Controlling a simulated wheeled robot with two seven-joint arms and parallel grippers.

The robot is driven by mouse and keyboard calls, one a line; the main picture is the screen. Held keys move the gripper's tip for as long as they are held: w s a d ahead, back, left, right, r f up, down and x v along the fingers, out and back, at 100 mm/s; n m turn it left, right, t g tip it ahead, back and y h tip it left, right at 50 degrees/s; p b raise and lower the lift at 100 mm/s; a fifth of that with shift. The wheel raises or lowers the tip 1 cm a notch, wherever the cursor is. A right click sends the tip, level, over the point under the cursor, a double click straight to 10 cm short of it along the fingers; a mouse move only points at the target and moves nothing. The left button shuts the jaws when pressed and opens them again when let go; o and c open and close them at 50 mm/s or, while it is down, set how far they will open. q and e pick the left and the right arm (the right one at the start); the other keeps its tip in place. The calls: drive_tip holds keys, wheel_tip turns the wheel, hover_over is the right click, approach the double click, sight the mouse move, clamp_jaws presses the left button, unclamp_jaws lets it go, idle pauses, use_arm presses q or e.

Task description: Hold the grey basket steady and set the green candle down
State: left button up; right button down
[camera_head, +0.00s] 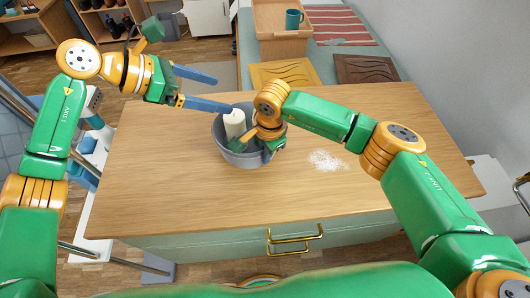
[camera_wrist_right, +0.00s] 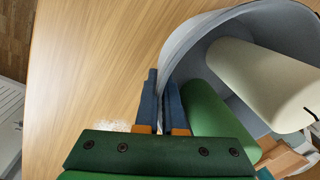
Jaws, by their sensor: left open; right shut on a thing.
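The grey basket (camera_head: 236,159) stands on the wooden table, and its rim shows large in the right wrist view (camera_wrist_right: 180,62). A green candle (camera_wrist_right: 208,118) lies tilted inside the basket, against its wall. A cream candle (camera_wrist_right: 262,80) leans beside it and shows in the head view (camera_head: 234,122). My right gripper (camera_wrist_right: 161,82) is shut on the basket's wall, one finger on each side. In the head view its wrist hides part of the basket. My left gripper (camera_head: 224,94) is open and empty, its fingers near the table's back edge, just behind and left of the basket.
The wooden table (camera_head: 160,195) is mostly bare. A patch of white grains (camera_head: 327,161) lies right of the basket. A brass handle (camera_head: 295,237) sticks out from the drawer front. Behind the table stands a wooden box with a teal mug (camera_head: 293,19).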

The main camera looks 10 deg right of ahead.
drive_tip(key=c, duration=0.9)
unclamp_jaws()
drive_tip(key=shift+c, duration=0.2)
